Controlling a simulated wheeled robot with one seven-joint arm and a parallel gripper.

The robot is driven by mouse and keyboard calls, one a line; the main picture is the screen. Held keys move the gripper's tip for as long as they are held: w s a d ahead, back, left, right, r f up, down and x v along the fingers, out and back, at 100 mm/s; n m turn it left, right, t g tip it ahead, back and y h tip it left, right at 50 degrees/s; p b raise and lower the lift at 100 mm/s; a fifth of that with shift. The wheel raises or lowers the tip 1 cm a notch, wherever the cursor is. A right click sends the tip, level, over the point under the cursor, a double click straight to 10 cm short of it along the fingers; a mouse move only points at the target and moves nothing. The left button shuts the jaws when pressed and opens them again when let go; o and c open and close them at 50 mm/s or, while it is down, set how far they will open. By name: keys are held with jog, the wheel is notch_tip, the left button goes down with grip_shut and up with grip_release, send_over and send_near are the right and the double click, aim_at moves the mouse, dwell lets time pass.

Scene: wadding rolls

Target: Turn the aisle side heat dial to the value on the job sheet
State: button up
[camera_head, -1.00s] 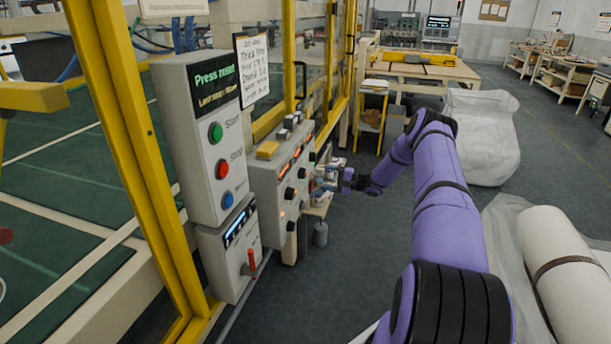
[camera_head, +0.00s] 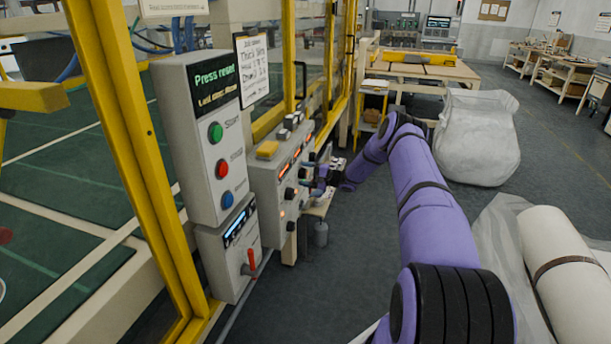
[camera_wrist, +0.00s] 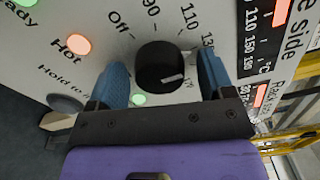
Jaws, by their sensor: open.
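In the wrist view, a black round dial (camera_wrist: 158,64) sits on a pale panel marked Off, 90, 110 and 130, with a cut-off label ending in "e side". A small white mark on the knob points to its lower right. My gripper (camera_wrist: 163,70) is open, with one blue finger on each side of the dial; I cannot tell if they touch it. In the head view my gripper (camera_head: 317,182) is at the grey control box (camera_head: 268,203) and hides part of its front. The handwritten job sheet (camera_head: 254,70) hangs above; its value is too blurred to read.
A taller box (camera_head: 200,150) with green, red and blue buttons and a lower box with a red lever (camera_head: 251,260) stand nearer. Yellow guard posts (camera_head: 140,170) are on the left. A white roll (camera_head: 565,265) lies at right. The floor (camera_head: 345,270) between is clear.

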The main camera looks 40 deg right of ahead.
jog(key=c, duration=0.9)
jog(key=shift+m, duration=0.3)
jog(key=m, duration=1.3)
jog(key=shift+f, duration=0.1)
jog(key=o, duration=0.9)
jog(key=shift+s, duration=0.1)
